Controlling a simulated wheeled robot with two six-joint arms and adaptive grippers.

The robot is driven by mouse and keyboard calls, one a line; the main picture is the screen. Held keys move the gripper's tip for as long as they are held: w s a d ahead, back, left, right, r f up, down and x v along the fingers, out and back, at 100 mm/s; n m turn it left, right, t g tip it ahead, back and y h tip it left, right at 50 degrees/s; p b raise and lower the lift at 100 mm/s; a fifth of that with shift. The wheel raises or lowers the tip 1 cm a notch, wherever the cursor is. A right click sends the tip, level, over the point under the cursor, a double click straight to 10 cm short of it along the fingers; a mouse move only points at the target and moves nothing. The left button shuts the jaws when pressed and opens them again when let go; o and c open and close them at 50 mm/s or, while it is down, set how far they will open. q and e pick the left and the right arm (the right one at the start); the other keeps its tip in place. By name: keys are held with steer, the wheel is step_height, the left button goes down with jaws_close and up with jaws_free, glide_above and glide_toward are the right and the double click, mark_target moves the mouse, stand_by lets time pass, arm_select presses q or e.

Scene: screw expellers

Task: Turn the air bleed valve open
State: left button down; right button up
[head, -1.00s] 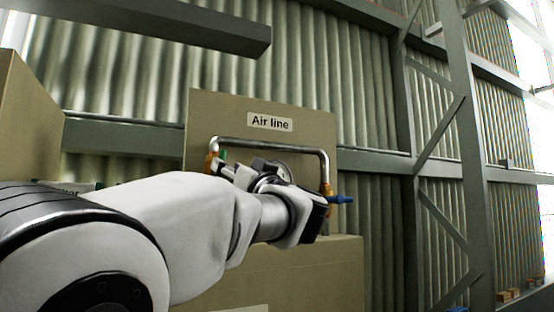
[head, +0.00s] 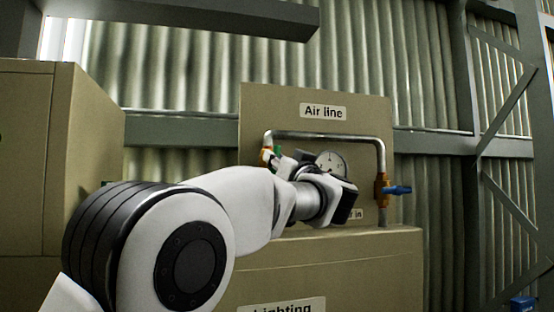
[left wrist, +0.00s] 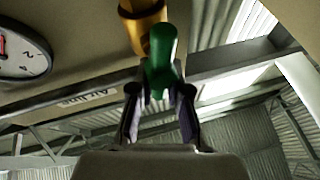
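A valve with a green handle (head: 277,150) and orange-brass body (head: 266,157) sits at the left foot of a grey pipe on the panel labelled "Air line". My left gripper (head: 284,160) is at this handle. In the left wrist view the green handle (left wrist: 161,62) points toward me from the brass body (left wrist: 143,24), with the fingers (left wrist: 160,97) close against its two sides. A second valve with a blue handle (head: 399,190) is at the pipe's right foot. The label under the green valve is hidden by my arm. My right gripper is not seen.
A round gauge (head: 331,162) is partly hidden behind my left wrist; it also shows in the left wrist view (left wrist: 20,50). The grey pipe (head: 325,136) arches above. A tan cabinet (head: 95,150) stands at left, and a lower box (head: 385,255) juts out below the panel.

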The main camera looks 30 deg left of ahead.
arm_select(q)
steer(key=shift+s+a+n+g, duration=0.1)
steer(key=shift+n+g, duration=0.6)
steer(key=shift+n, duration=0.6)
steer(key=c, duration=1.3)
jaws_free()
steer(key=shift+o, duration=0.9)
steer(key=shift+a, duration=0.15)
steer(key=v, duration=1.1)
steer(key=shift+d+f, duration=0.3)
steer(key=shift+f, duration=0.05)
steer(key=shift+s+d, duration=0.1)
steer(key=shift+d, duration=0.05)
